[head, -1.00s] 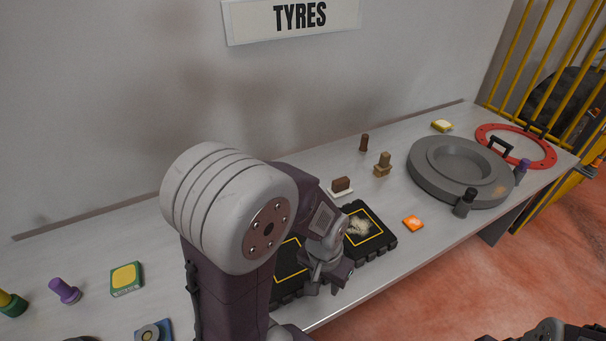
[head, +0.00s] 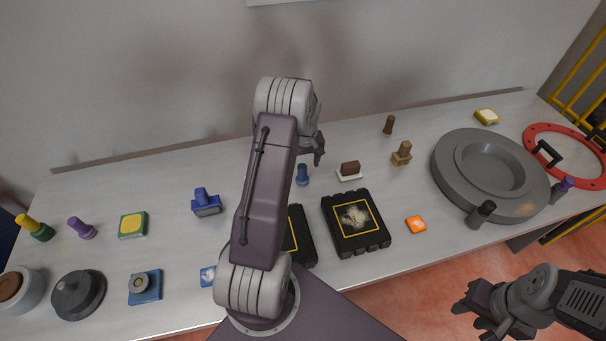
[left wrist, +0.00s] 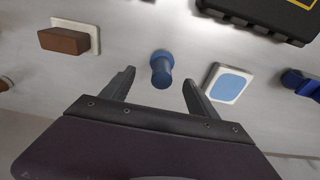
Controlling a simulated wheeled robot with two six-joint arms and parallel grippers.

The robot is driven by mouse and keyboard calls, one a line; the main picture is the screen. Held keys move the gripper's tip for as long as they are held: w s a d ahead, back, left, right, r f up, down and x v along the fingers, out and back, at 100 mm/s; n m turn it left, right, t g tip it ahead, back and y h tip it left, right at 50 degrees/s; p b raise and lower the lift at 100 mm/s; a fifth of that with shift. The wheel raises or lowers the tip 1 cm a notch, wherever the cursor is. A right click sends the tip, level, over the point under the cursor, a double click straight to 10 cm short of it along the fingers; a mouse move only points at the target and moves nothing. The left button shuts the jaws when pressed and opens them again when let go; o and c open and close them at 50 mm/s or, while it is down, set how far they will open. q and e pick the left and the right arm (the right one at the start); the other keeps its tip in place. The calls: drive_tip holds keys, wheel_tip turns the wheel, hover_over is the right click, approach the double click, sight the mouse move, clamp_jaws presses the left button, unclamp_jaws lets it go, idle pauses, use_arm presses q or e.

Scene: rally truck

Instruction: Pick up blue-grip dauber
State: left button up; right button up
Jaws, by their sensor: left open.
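The blue-grip dauber (head: 302,175) stands upright on the bench behind the black trays. In the left wrist view the dauber (left wrist: 161,68) shows ahead of the gap between my two fingers, near the middle. My left gripper (head: 318,157) is open and empty, beside and above the dauber in the head view. The fingers do not touch it. My right gripper (head: 482,312) is at the lower right, off the front of the bench, and I cannot tell its jaw state.
A brown block on a white base (head: 349,171) stands right of the dauber. A white-and-blue pad (left wrist: 228,83) lies beside it in the wrist view. A blue block with a handle (head: 206,204) is further left. Black trays (head: 371,248) lie in front.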

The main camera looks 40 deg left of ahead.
sight(302, 172)
use_arm(q)
drive_tip(key=shift+w+a+f, duration=0.1)
drive_tip(key=shift+f, duration=0.45)
drive_tip(key=shift+a+f, duration=0.25)
drive_tip(key=shift+f, duration=0.15)
wheel_tip(302, 172, down, 4)
drive_tip(key=shift+a+p, duration=0.15)
drive_tip(key=shift+p, duration=0.45)
drive_tip(key=shift+w+f, duration=0.15)
drive_tip(key=shift+f, duration=0.25)
drive_tip(key=shift+r, duration=0.1)
drive_tip(key=c, duration=1.5)
